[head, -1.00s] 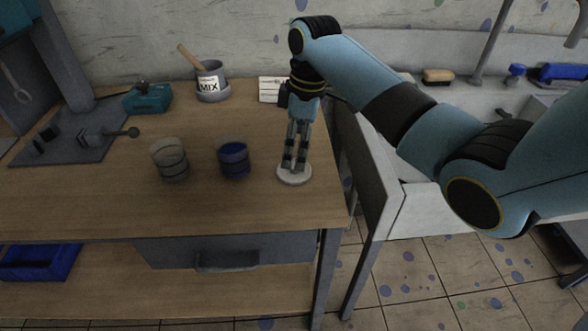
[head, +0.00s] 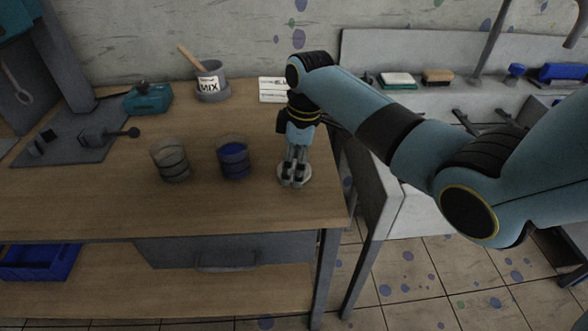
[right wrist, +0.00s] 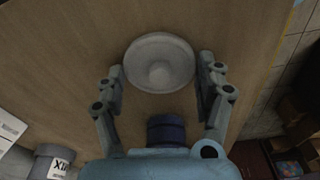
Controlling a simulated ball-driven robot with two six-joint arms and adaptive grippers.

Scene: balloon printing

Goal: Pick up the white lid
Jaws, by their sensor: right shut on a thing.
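The white lid (head: 308,174) is a flat round disc at the right part of the wooden table, near its front right corner. In the right wrist view the lid (right wrist: 160,50) shows whole, with a raised round knob in its middle. My right gripper (head: 293,182) points down at the lid and covers part of it in the head view. In the right wrist view the right gripper's fingers (right wrist: 160,70) sit at opposite sides of the lid's rim, shut on it. The lid looks level, and I see no clear gap under it. My left gripper is not in view.
A cup with blue contents (head: 234,158) stands left of the lid, with a greyish cup (head: 171,160) further left. A MIX pot (head: 211,84) with a wooden handle and a teal device (head: 148,98) stand behind. The table front (head: 200,215) is clear.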

